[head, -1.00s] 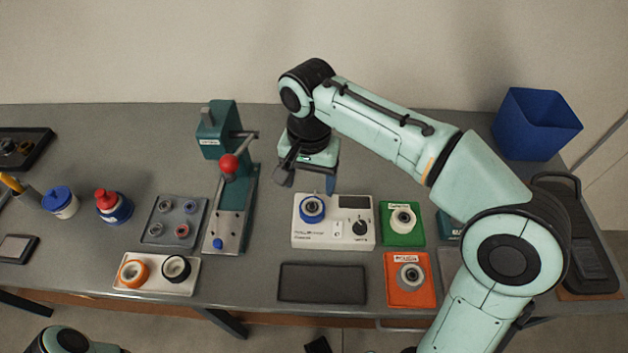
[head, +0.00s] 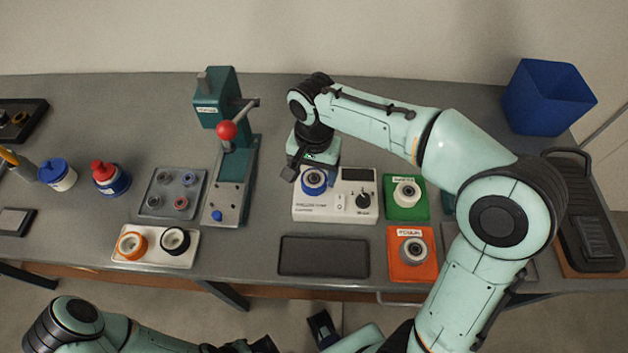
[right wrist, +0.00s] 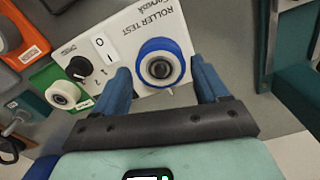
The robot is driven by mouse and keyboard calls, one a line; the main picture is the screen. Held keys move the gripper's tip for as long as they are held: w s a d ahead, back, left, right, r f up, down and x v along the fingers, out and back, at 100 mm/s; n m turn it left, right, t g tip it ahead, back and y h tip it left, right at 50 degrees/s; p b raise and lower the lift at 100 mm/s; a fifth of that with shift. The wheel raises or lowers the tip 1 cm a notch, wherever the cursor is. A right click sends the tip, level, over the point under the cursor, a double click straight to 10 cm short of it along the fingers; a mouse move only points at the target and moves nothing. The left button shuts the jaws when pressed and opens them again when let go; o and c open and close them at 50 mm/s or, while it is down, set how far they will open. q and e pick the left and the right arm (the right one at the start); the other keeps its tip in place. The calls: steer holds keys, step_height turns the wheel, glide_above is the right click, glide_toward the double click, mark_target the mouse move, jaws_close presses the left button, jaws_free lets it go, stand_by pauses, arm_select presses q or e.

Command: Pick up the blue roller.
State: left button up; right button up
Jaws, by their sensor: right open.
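The blue roller (head: 314,181) has a blue rim and a dark hub. It sits on the left part of the white roller test unit (head: 359,210). My right gripper (right wrist: 161,64) is open just above the unit. In the right wrist view, its two blue fingers stand on either side of the blue roller (right wrist: 160,63), with small gaps to it. No contact shows. In the head view, the gripper body hides part of the fingers. My left arm lies along the bottom edge, and its fingers cannot be made out.
A green tray (head: 420,212) and an orange tray (head: 398,273) hold rollers to the right. A dark mat (head: 323,257) lies in front. A green press (head: 232,180) with a red-knobbed lever stands left. A blue bin (head: 545,98) is at the back right.

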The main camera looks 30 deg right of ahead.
step_height(320, 180, down, 2)
steer(key=shift+f, duration=0.1)
steer(key=c, duration=0.9)
